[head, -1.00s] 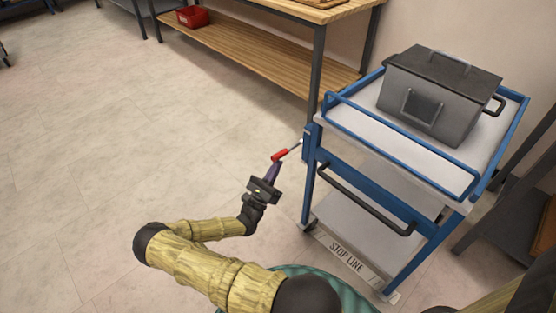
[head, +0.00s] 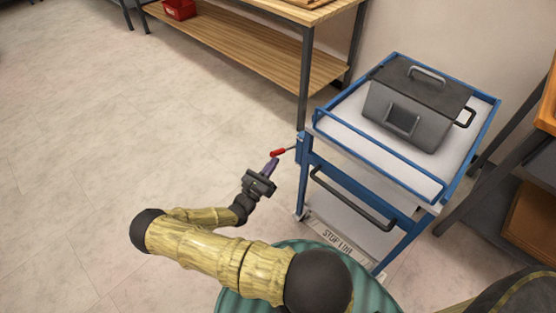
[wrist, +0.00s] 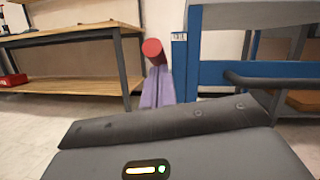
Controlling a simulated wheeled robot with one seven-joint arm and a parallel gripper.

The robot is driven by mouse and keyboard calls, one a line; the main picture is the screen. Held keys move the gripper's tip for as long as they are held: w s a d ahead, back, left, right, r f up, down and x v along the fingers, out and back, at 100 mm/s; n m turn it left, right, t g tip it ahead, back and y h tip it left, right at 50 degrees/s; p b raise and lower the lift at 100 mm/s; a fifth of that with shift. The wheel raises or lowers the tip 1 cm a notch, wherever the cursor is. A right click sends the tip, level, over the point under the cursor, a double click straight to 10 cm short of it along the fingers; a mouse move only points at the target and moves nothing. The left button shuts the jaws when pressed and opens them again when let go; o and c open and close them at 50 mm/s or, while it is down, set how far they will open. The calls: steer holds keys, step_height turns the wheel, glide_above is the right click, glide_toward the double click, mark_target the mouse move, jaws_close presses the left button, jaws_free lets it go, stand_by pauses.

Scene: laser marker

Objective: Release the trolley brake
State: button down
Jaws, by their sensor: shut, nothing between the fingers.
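The trolley (head: 303,190) has a blue frame and stands at the right of the head view. Its brake lever ends in a red grip (head: 278,153) and sticks out to the left of the trolley's near left post. In the wrist view the red grip (wrist: 152,50) shows end-on, just beyond the fingertips. My gripper (head: 271,165) has purple fingers, which are shut with nothing between them. They also show in the wrist view (wrist: 158,88). The fingertips are right at the red grip, below and in front of it; I cannot tell whether they touch.
A grey lidded box (head: 415,105) stands on the trolley's top shelf. A dark push handle (head: 350,198) crosses the trolley's near side. A floor strip marked STOP LINE (head: 338,242) lies under it. A wooden workbench (head: 240,55) stands behind. The floor at left is clear.

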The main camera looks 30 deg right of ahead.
steer(key=shift+w+d+r, duration=0.1)
steer(key=shift+r, duration=0.2)
steer(key=s+a+f+b, duration=0.1)
steer(key=s+a+f, duration=0.1)
steer(key=a, duration=0.3)
steer(key=s+a+f+b, duration=0.1)
steer(key=s+a+f, duration=0.1)
steer(key=a+f, duration=0.3)
steer(key=shift+s+a+f, duration=0.15)
steer(key=shift+s+a, duration=0.1)
steer(key=shift+s, duration=0.15)
stand_by(0.3)
